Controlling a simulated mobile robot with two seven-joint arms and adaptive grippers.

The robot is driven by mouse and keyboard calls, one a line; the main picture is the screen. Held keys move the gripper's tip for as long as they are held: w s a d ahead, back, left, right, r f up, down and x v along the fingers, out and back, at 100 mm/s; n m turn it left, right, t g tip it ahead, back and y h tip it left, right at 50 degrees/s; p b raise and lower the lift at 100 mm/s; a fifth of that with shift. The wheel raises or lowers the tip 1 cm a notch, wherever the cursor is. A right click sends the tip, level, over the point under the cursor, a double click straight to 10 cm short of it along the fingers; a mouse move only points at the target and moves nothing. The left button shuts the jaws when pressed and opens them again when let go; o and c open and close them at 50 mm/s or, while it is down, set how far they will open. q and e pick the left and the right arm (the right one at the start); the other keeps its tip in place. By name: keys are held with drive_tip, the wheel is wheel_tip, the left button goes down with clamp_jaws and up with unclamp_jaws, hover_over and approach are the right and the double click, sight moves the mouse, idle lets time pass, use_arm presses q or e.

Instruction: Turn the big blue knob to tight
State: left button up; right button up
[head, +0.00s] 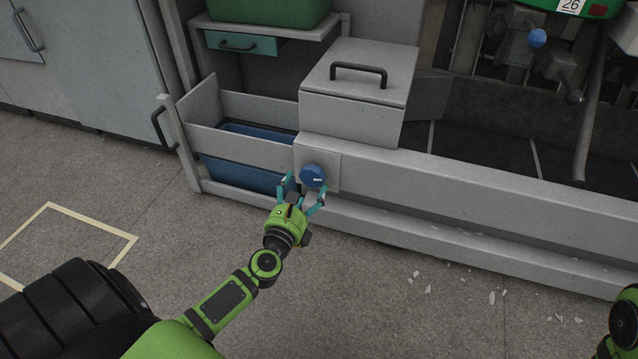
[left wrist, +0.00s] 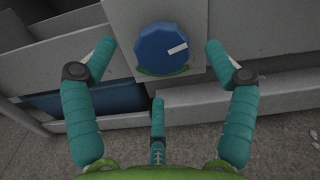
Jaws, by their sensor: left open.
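The big blue knob (head: 312,176) sits on a grey plate on the front of the machine's low beam. In the left wrist view the knob (left wrist: 162,48) shows a white pointer mark aimed to the right and slightly up, and a green arc along its lower edge. My left gripper (head: 303,190) is open in front of the knob. In the left wrist view its teal fingers (left wrist: 160,60) stand to the left and right of the knob, with a third finger below; they look apart from it. The right gripper is not in view.
A grey box with a black handle (head: 358,72) stands above the knob. An open drawer with a blue bin (head: 240,172) is to its left. A smaller blue ball-like knob (head: 537,38) is at the upper right. Floor in front is clear except for white scraps (head: 492,297).

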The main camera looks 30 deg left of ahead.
sight(310, 177)
use_arm(q)
drive_tip(key=b+x, duration=0.1)
drive_tip(key=x, duration=0.5)
drive_tip(key=shift+r, duration=0.1)
drive_tip(key=c, duration=1.1)
